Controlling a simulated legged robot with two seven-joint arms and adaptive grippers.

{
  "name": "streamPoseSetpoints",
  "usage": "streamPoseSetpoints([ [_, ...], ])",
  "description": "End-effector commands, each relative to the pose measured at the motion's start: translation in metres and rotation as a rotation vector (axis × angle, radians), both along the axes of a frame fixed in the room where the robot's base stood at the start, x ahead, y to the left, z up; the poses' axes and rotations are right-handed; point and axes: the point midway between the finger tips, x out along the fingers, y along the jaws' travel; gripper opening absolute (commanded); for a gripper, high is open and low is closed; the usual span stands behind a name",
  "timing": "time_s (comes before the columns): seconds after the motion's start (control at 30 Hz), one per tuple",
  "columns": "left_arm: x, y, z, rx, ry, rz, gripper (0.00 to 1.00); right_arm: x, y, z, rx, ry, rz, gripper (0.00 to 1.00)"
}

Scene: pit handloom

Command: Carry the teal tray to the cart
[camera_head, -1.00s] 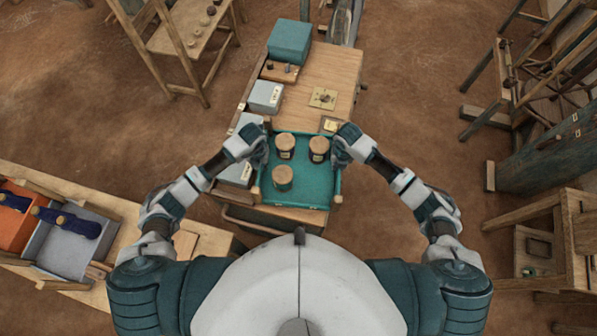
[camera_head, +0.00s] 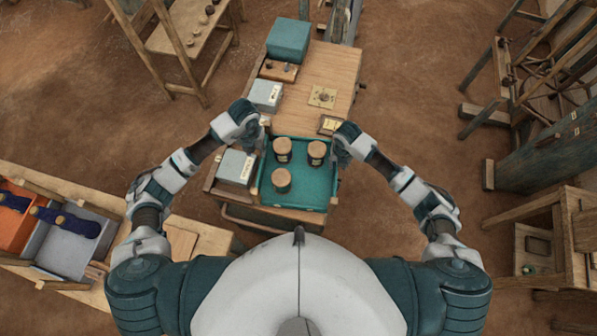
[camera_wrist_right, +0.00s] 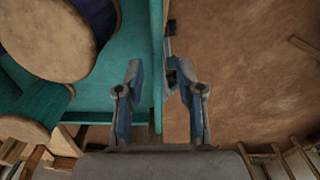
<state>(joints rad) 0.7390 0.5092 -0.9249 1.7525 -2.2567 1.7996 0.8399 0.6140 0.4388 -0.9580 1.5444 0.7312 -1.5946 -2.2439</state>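The teal tray (camera_head: 308,190) rests on the near end of the wooden-topped cart (camera_head: 333,72). My right gripper (camera_head: 338,155) is at the tray's right side. In the right wrist view its two fingers (camera_wrist_right: 160,95) are spread, one on each side of the teal tray wall (camera_wrist_right: 157,45), with gaps showing.
Grey boxes (camera_head: 236,167) line the cart's left side, with a teal box (camera_head: 289,41) at its far end. A bench with an orange bin (camera_head: 14,222) and a grey bin (camera_head: 68,246) is at left. Loom frames (camera_head: 548,150) stand at right. Open floor lies between.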

Motion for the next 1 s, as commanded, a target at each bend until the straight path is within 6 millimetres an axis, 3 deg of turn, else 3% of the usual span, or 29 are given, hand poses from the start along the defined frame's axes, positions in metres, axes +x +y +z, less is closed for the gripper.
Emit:
streamPoseSetpoints([
  [0.23, -0.001, -0.001, 0.010, 0.000, 0.001, 0.000, 0.37, 0.001, -0.001, 0.017, 0.003, -0.004, 0.000, 0.37],
  [0.5, -0.001, 0.000, 0.009, -0.001, 0.001, 0.000, 0.37, 0.002, 0.003, 0.077, 0.000, -0.005, 0.001, 0.37],
  [0.7, -0.001, 0.001, 0.009, -0.001, 0.001, 0.000, 0.37, 0.001, 0.005, 0.109, -0.003, -0.002, 0.001, 0.37],
  [1.0, -0.001, 0.000, 0.009, 0.000, 0.001, 0.000, 0.37, 0.000, 0.005, 0.119, -0.003, 0.001, 0.000, 0.37],
])
